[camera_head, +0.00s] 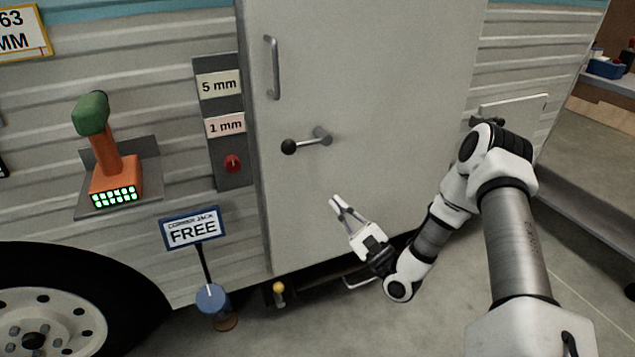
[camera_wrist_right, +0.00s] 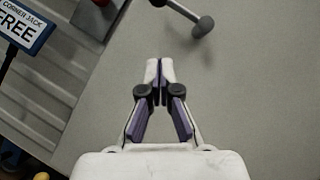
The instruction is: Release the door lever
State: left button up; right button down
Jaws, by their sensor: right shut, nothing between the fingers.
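The door lever (camera_head: 307,142) is a short metal bar with a dark round knob at its left end, roughly level on the pale camper door (camera_head: 375,70). My left gripper is in neither view.
A vertical grab handle (camera_head: 272,68) is above the lever. A panel (camera_head: 234,175) with 5 mm and 1 mm labels and a red knob (camera_head: 232,163) is left of the door. A "Corner jack FREE" sign (camera_head: 193,230) stands lower left. An orange device (camera_head: 112,178) sits on a grey shelf.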

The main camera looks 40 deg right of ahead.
jog(key=s+a+r+b+x, duration=0.1)
jog(key=r+b+x, duration=0.1)
jog(key=x, duration=1)
jog(key=shift+a, duration=0.35)
jog(key=shift+d, duration=0.1)
